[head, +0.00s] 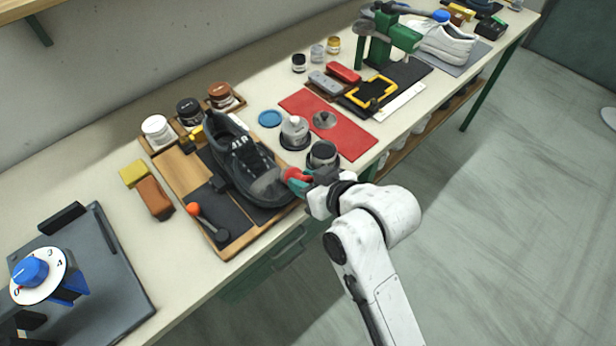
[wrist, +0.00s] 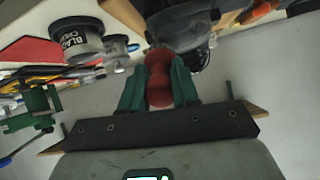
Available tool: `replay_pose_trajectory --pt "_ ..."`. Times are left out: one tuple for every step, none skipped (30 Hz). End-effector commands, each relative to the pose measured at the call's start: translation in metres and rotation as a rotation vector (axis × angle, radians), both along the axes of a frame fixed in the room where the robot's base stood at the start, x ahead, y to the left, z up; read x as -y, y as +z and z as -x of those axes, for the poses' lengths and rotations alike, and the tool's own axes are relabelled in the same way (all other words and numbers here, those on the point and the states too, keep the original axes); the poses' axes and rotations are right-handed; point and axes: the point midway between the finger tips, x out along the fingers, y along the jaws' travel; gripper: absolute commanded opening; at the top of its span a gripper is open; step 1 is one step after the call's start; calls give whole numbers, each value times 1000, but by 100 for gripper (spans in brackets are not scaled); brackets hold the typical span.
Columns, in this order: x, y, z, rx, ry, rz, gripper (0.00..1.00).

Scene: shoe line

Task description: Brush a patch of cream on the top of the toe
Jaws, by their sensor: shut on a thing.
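The black lace-up shoe (head: 238,158) stands on a wooden board with dark pads, its toe pointing to the lower right. My gripper (head: 297,178) is at the toe end. Its green fingers (wrist: 158,85) are shut on the red handle (wrist: 158,72) of a brush, which also shows red in the head view (head: 292,174). A dark rounded shape (wrist: 185,28) lies just beyond the handle in the wrist view. I cannot tell whether the brush touches the toe, and no cream patch can be made out. An open black cream jar (head: 323,154) stands right of the toe, labelled in the wrist view (wrist: 77,42).
Lidded jars (head: 158,130) stand behind the shoe. An orange-tipped tool (head: 208,220) lies on the board's front left. A blue-dial device (head: 32,272) is far left. The floor at right is clear.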

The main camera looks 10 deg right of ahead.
Motion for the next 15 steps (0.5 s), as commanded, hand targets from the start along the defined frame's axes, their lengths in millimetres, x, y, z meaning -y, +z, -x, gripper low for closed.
replay_pose_trajectory --pt "-4 0 3 0 3 1 0" --pt "-6 0 4 -2 3 0 0" --pt "-9 0 6 -2 3 -1 0" --pt "-11 0 8 -2 2 1 0" --pt "-13 0 9 0 3 1 0" --pt "-15 0 10 0 2 0 0" --pt "-16 0 11 0 2 -1 0" --pt "-17 0 11 0 2 -1 0" --pt "-18 0 12 0 1 -1 0" --pt "-18 0 12 0 1 -1 0" --pt "-19 0 12 0 1 -1 0" --pt "-20 0 13 0 1 -1 0" --pt "-21 0 14 -1 2 0 0" --pt "-22 0 15 -1 2 0 0" --pt "-25 -1 16 -2 3 0 0"
